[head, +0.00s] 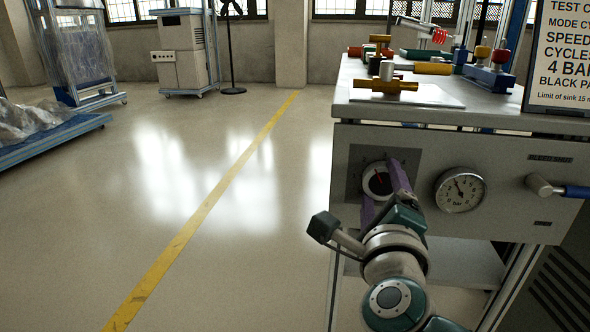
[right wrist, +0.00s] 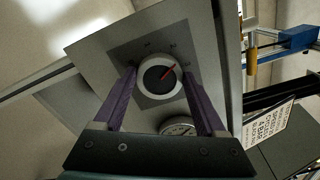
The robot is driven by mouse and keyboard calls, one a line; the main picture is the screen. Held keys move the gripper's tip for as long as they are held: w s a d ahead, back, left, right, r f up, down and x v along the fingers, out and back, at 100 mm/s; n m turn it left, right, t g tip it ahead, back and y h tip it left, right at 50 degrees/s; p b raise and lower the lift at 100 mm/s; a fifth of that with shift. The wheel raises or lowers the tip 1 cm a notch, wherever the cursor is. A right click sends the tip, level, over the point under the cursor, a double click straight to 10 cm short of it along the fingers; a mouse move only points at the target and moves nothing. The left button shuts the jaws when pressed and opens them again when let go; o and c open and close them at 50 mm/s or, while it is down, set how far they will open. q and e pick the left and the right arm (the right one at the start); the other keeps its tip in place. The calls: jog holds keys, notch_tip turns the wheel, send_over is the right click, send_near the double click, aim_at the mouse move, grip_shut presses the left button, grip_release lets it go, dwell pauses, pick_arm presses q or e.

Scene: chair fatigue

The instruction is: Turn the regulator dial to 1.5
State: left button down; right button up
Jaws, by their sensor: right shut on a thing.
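The regulator dial (head: 376,181) is a round knob with a pale rim, a dark face and a red pointer, set in a dark square plate on the grey bench's front panel. It also shows in the right wrist view (right wrist: 158,80), where the red pointer slants to the upper right. My right gripper (head: 383,190) is shut on the dial, with one purple finger on each side. The right finger partly covers the plate. The pressure gauge (head: 460,190), marked bar, is right of the dial. My left gripper is not in view.
A lever with a blue grip (head: 574,191) sticks out at the panel's right. Brass and red fittings (head: 386,86) lie on the bench top (head: 345,92). A sign (head: 560,60) stands at the right. The floor to the left is open.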

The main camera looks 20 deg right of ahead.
jog(key=n+p, duration=0.1)
jog(key=n, duration=0.3)
jog(key=shift+f+n, duration=0.1)
jog(key=shift+n, duration=1.4)
jog(key=o, duration=1.3)
jog(key=shift+s+a, duration=0.1)
